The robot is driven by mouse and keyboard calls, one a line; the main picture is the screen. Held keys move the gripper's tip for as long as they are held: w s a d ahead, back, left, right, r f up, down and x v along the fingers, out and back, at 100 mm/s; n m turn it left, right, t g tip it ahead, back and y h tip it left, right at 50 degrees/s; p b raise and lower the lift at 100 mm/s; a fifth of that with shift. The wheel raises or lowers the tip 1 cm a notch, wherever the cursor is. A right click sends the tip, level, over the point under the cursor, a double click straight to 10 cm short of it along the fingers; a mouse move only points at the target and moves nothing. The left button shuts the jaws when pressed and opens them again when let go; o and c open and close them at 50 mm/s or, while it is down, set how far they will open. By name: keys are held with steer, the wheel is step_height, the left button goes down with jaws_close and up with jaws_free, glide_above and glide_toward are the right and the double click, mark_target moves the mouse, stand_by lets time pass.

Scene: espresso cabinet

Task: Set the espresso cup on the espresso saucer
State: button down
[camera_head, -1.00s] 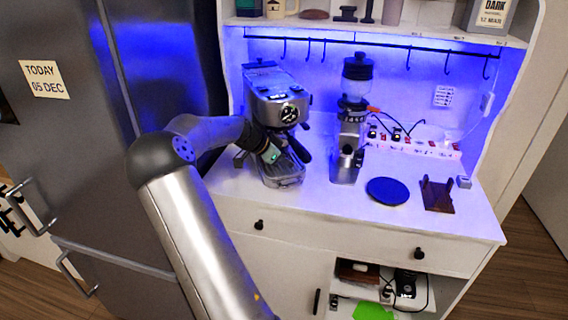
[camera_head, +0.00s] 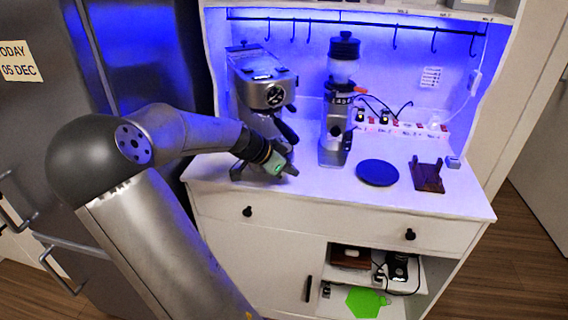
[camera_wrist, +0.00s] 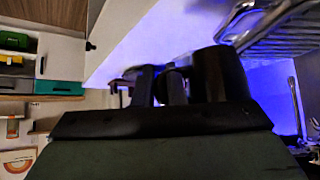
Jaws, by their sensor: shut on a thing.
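The espresso saucer appears as a flat dark blue disc (camera_head: 377,172) on the white counter, right of the grinder, with nothing on it. My gripper (camera_head: 284,170) is low in front of the espresso machine, left of the saucer. In the wrist view its two dark fingers (camera_wrist: 160,84) are close together. A dark, rounded thing that looks like the espresso cup (camera_wrist: 222,72) is right at the fingers, and they seem shut on it. In the head view the cup cannot be told apart from the gripper.
The espresso machine (camera_head: 262,82) stands behind my gripper and the grinder (camera_head: 338,110) stands between gripper and saucer, farther back. A brown stand (camera_head: 428,175) is right of the saucer. The counter's front strip (camera_head: 330,192) is clear.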

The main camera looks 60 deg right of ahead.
steer(key=s+f+m+g+b, duration=0.1)
steer(key=s+f+m+b, duration=0.1)
steer(key=s+b, duration=0.65)
steer(key=s+d+r+m+g+y+b, duration=0.1)
steer(key=s+d+r+m, duration=0.1)
steer(key=s+r, duration=0.4)
steer(key=s+d+r+m+g+y+b, duration=0.1)
steer(key=s+d+r+m+y, duration=0.2)
steer(key=s, duration=0.5)
steer(key=n+h+p, duration=0.1)
steer(key=p, duration=0.2)
glide_above(389, 183)
steer(key=w+a, duration=0.2)
steer(key=a, duration=0.1)
step_height(389, 183, down, 7)
steer(key=shift+w, duration=0.1)
steer(key=shift+w+d+f, duration=0.1)
steer(key=shift+d+f, duration=0.35)
steer(key=shift+f, duration=0.2)
steer(key=shift+d+f, duration=0.2)
steer(key=shift+f, duration=1.55)
steer(key=shift+f, duration=0.1)
